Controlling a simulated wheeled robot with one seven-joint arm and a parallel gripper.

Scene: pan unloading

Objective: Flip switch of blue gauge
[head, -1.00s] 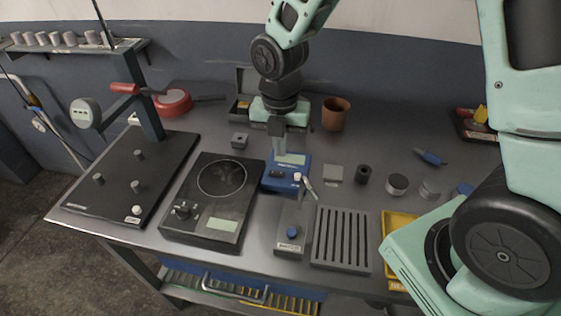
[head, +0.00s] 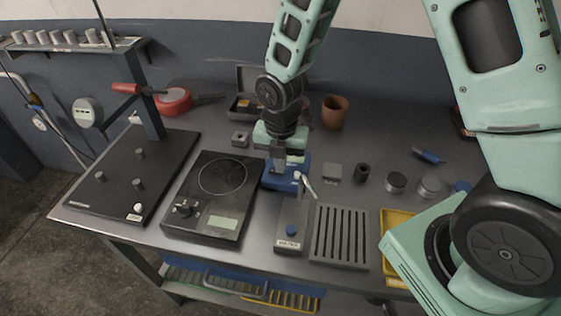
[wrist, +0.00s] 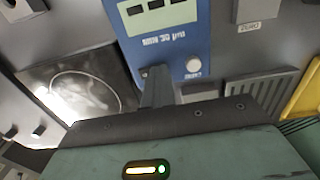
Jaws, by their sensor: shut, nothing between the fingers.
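The blue gauge (head: 274,183) stands on the bench in the middle of the head view, partly hidden behind my gripper (head: 279,168). In the wrist view the gauge (wrist: 182,52) fills the top middle, with a display, printed text and a white round button (wrist: 194,64). My gripper (wrist: 156,72) is shut and empty. Its fingertips are over the gauge's lower front edge, left of the button. The fingers cover the spot left of the button, so the switch is mostly hidden. I cannot tell whether they touch it.
A black hot plate (head: 199,224) lies left of the gauge. A small grey stand (head: 291,212) and a slotted grey rack (head: 340,236) are in front and to the right. A brown cup (head: 335,112) stands behind. Several small cylinders are to the right.

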